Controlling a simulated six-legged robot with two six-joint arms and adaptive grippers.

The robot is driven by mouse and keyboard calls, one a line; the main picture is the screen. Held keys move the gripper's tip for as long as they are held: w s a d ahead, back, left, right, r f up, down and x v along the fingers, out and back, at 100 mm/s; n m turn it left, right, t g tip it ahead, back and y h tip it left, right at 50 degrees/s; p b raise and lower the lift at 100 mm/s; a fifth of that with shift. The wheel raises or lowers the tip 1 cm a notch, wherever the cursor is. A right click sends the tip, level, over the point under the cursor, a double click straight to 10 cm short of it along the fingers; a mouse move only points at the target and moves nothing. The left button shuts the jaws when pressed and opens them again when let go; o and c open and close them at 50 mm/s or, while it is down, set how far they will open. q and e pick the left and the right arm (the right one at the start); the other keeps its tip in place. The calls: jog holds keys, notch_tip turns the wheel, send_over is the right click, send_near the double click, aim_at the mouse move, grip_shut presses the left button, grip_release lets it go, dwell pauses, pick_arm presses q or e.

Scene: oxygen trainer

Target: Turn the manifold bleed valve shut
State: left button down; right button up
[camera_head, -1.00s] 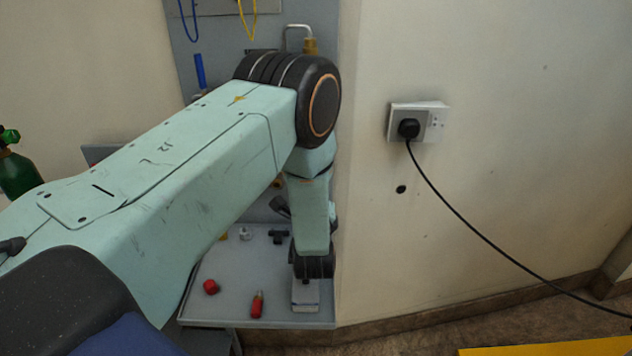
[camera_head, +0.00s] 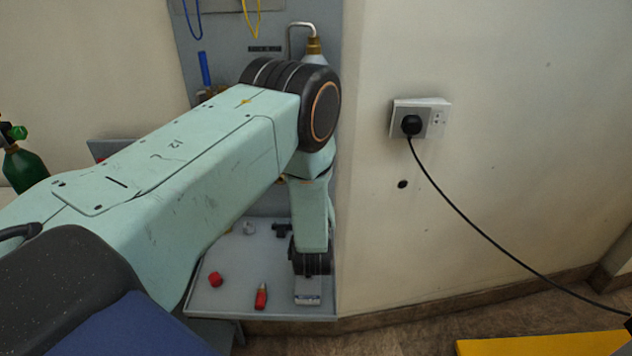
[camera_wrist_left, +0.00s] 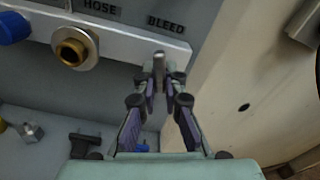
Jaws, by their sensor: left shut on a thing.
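In the left wrist view, the bleed valve shows as a small grey upright lever (camera_wrist_left: 159,58) at the right end of the white manifold strip (camera_wrist_left: 120,42), just under the word BLEED. My left gripper (camera_wrist_left: 160,82) is shut on this lever, with the dark finger pads on its two sides. The lever's lower part is hidden between the fingers. In the head view, my left arm covers the manifold, so neither the valve nor the gripper fingers can be made out there. My right gripper is in neither view.
A brass hose fitting (camera_wrist_left: 75,47) sits left of the valve. A grey tray (camera_head: 235,304) below holds a red cap (camera_head: 215,279), a red-ended piece (camera_head: 261,296) and a black fitting (camera_head: 281,230). A cream wall with a socket (camera_head: 437,119) and black cable stands close on the right.

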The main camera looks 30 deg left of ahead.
pick_arm(q)
jog(key=shift+w+a+r, duration=0.1)
jog(key=shift+r, duration=0.1)
dwell(0.4)
jog(key=c, duration=1.4)
grip_release()
jog(key=shift+f, duration=0.15)
jog(key=shift+m, duration=0.3)
jog(key=shift+v, duration=6.1)
